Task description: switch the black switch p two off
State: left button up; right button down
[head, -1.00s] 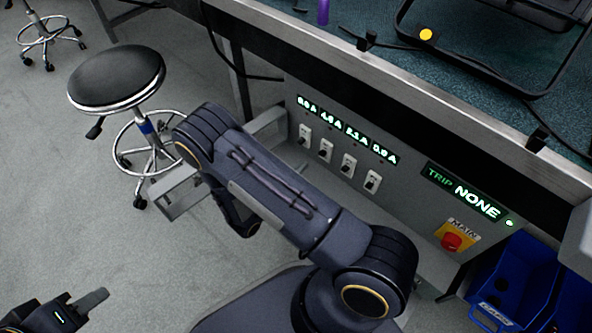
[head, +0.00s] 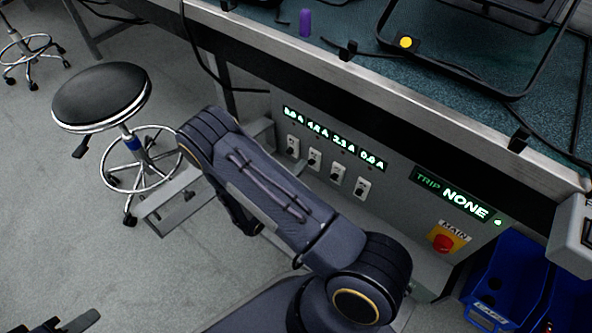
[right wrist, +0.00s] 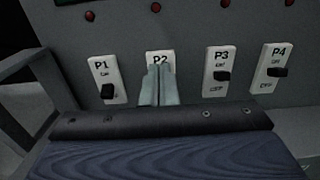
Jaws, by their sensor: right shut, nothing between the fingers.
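The P2 switch (head: 314,160) is a white plate with a black rocker, second from the left in a row on the grey panel. In the right wrist view the plate's top (right wrist: 160,57) with its P2 label shows; its rocker is hidden behind my fingers. My right gripper (right wrist: 157,72) is shut and empty, its tips in front of the P2 plate; I cannot tell whether they touch.
Switches P1 (right wrist: 107,80), P3 (right wrist: 221,72) and P4 (right wrist: 272,68) flank P2 closely. Green readouts (head: 335,138) sit above; the trip display (head: 455,196) reads NONE. A red MAIN knob (head: 443,243), blue bins (head: 505,278) and a stool (head: 101,96) stand around.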

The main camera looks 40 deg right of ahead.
aim_at(310, 162)
jog(key=shift+x, duration=1.75)
notch_tip(310, 162, down, 3)
jog(key=shift+r+b, duration=0.2)
jog(key=shift+b, duration=0.8)
jog(key=shift+s+a+r, duration=0.1)
jog(key=shift+a+r, duration=0.05)
jog(key=shift+a, duration=0.3)
jog(key=shift+r+p+v, duration=0.2)
jog(key=shift+v, duration=0.8)
jog(key=shift+r+p+v, duration=0.15)
jog(key=shift+p+v, duration=0.05)
jog(key=shift+v, duration=0.8)
jog(key=shift+s+d+r, duration=0.1)
